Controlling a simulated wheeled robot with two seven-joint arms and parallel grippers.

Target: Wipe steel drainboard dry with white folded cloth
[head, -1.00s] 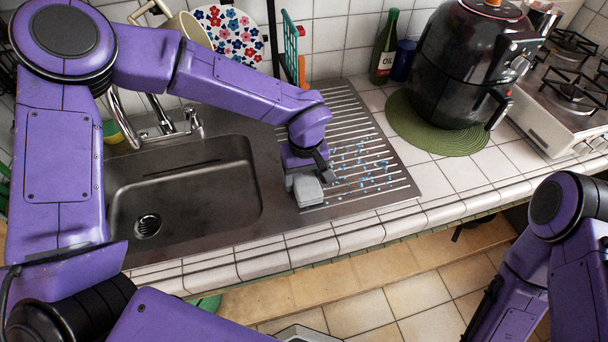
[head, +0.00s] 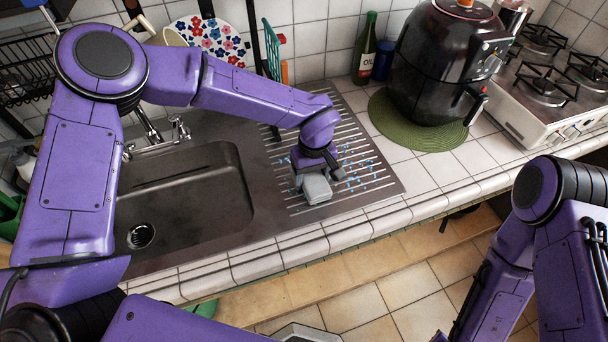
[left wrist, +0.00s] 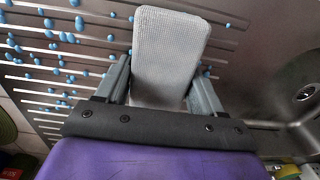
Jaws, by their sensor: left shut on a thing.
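The steel drainboard (head: 372,183) has raised ribs and lies right of the sink basin. Blue water drops (head: 367,170) are scattered over it, right of my gripper; they also show at the upper left of the left wrist view (left wrist: 62,38). My left gripper (head: 312,180) is low over the drainboard's left part, shut on the white folded cloth (head: 317,189). The cloth shows as a pale block between the two fingers in the left wrist view (left wrist: 170,50). Its underside is hidden, so I cannot tell whether it touches the steel. My right gripper is not in view; only my right arm shows.
The sink basin (head: 185,205) is on the left, with a faucet (head: 178,130) behind it. A black air fryer (head: 440,65) stands on a green mat (head: 415,128) to the right. A green bottle (head: 366,50) stands behind the drainboard. A stove (head: 550,90) is at far right.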

